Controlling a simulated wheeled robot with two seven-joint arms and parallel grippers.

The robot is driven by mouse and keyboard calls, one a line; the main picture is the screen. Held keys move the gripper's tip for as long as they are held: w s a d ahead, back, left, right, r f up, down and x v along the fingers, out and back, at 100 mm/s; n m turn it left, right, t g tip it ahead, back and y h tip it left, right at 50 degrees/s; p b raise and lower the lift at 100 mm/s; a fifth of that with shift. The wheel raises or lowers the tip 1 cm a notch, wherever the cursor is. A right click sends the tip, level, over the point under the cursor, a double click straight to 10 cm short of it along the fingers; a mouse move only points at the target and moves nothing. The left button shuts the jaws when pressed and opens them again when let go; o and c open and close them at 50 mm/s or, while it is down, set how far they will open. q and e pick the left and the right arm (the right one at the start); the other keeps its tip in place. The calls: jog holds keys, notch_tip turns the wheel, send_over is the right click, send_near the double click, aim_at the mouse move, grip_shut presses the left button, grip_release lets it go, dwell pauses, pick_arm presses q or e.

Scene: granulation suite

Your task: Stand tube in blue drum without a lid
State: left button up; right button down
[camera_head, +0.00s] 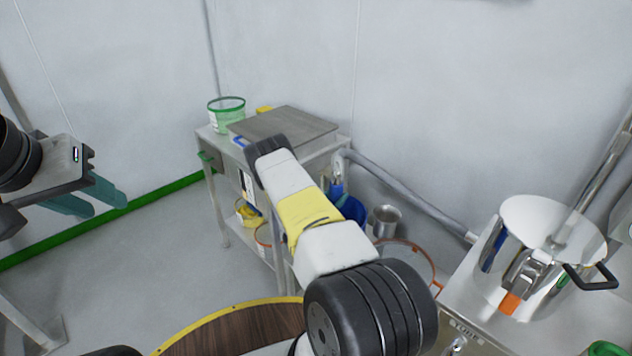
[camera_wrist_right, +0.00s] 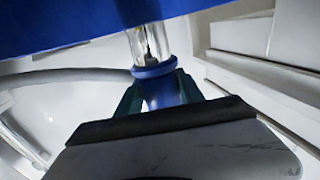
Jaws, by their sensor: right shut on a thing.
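The tube (camera_wrist_right: 148,45) is clear with a blue collar. In the right wrist view it sits between the teal fingers of my right gripper (camera_wrist_right: 162,92), which is shut on it. A large blue surface (camera_wrist_right: 60,22), probably the blue drum, spans the top of that view close to the tube's far end. In the head view a blue drum (camera_head: 352,210) shows partly behind my right arm, and its opening is hidden. My right gripper is mostly hidden behind that arm there. My left gripper (camera_head: 95,197) is open and empty at the left, away from the drum.
A metal table (camera_head: 213,142) by the wall bears a green-rimmed bucket (camera_head: 227,117) and a grey plate (camera_head: 285,125). A metal container (camera_head: 384,221) stands beside the drum. A grey pipe (camera_head: 410,198) runs along the wall. A steel pot (camera_head: 535,265) stands at right.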

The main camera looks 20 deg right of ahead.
jog(key=shift+r, duration=0.1)
jog(key=c, duration=0.7)
grip_release()
jog(key=shift+o, duration=0.2)
jog(key=shift+v, duration=3.9)
